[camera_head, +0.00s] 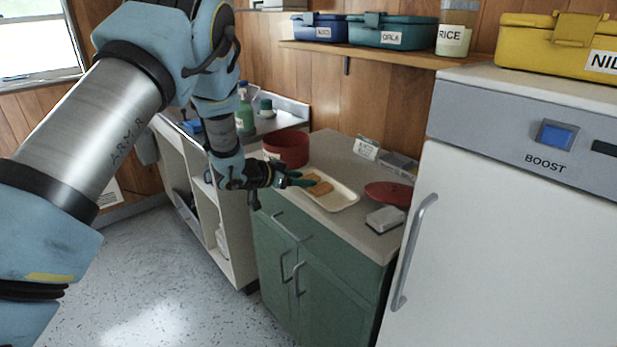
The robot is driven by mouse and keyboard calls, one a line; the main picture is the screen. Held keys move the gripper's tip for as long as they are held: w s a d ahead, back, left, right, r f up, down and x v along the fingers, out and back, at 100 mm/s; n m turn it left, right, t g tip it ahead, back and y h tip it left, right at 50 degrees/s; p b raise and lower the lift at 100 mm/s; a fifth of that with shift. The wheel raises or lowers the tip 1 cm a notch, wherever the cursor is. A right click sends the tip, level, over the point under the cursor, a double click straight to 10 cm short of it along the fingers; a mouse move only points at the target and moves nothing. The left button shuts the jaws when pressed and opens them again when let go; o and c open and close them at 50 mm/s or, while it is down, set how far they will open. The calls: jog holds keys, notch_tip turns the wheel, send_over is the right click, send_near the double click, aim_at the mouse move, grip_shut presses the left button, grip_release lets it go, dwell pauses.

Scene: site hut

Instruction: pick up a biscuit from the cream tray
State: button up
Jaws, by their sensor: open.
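The cream tray (343,201) lies on the counter above the green cabinet. Golden-brown biscuits (319,188) lie in its left part; I cannot tell how many. My gripper (298,181) reaches in from the left, with its dark fingers at the tray's left edge, close to the biscuits. It is open and holds nothing that I can see. The fingers hide part of the tray's left end, and I cannot tell whether they touch a biscuit.
A red round tin (286,149) stands behind my gripper. A red lid (389,193) and a grey-white block (385,219) lie right of the tray. A small sign (366,147) stands behind. A tall white appliance (510,240) bounds the counter on the right.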

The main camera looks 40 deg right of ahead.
jog(key=shift+d, duration=0.15)
grip_shut()
dwell(0.4)
